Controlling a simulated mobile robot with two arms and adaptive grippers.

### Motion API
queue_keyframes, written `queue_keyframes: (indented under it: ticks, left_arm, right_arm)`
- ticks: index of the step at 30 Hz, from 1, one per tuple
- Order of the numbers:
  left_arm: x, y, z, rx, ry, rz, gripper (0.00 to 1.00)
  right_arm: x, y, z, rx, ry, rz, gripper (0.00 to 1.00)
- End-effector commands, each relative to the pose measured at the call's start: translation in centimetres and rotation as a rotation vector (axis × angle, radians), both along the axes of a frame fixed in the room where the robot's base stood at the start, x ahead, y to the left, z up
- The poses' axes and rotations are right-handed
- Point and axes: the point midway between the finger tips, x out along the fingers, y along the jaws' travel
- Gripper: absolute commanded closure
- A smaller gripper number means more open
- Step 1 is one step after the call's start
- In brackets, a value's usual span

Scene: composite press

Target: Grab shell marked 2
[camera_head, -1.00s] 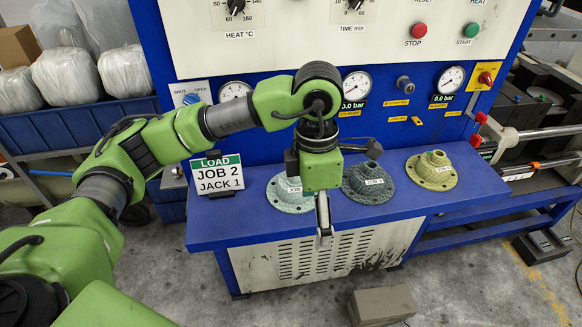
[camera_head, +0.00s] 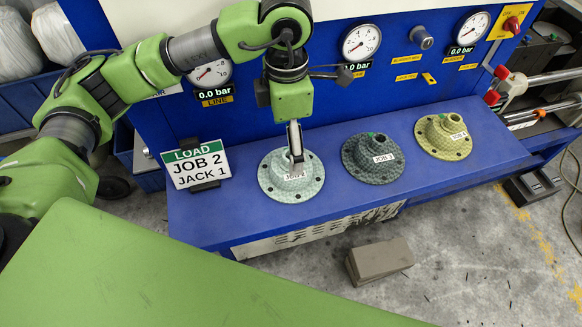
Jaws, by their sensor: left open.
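Three flanged shells stand in a row on the blue shelf (camera_head: 225,218). The left one is a pale grey-green shell (camera_head: 275,180), the middle one a dark grey shell (camera_head: 361,163), the right one a yellowish shell (camera_head: 432,143). Each has a small white JOB label; the numbers are too small to read surely. My left gripper (camera_head: 297,157) is open and points down at the hub of the pale shell, seen edge-on. Its fingers hide part of that hub, and I cannot tell whether they touch it. My right gripper is not in view.
A sign (camera_head: 196,164) reading LOAD, JOB 2, JACK 1 stands left of the pale shell. The blue press panel with gauges (camera_head: 361,42) rises behind the shells. A grey-brown block (camera_head: 380,260) lies on the floor in front. The shelf's front strip is clear.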

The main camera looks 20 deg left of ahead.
Motion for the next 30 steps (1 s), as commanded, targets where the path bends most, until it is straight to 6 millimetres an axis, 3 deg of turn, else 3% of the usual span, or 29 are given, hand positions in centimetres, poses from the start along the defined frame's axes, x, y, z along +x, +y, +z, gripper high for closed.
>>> queue_keyframes:
  ticks: [1,5,13,18,26,27,30]
  left_arm:
    - [0.0,0.1,-1.5,0.001,0.003,0.002,0.15]
    - [0.1,0.0,-3.1,0.000,0.001,0.002,0.15]
    - [0.6,-0.4,-5.3,0.001,0.003,0.001,0.15]
    - [1.0,-0.5,-8.0,0.001,0.002,0.002,0.15]
    - [1.0,-0.6,-8.4,0.001,-0.001,0.001,0.15]
    - [1.0,-0.6,-8.4,0.001,-0.001,0.001,0.17]
    - [1.0,-0.6,-8.4,0.001,-0.001,0.001,0.43]
  right_arm:
    - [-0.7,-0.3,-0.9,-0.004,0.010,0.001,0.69]
    - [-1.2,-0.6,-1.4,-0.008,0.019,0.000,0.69]
    - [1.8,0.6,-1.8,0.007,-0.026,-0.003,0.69]
    - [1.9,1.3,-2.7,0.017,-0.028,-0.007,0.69]
    - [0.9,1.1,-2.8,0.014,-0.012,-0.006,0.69]
    - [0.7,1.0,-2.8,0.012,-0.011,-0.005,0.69]
    - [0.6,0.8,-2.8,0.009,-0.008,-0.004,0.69]
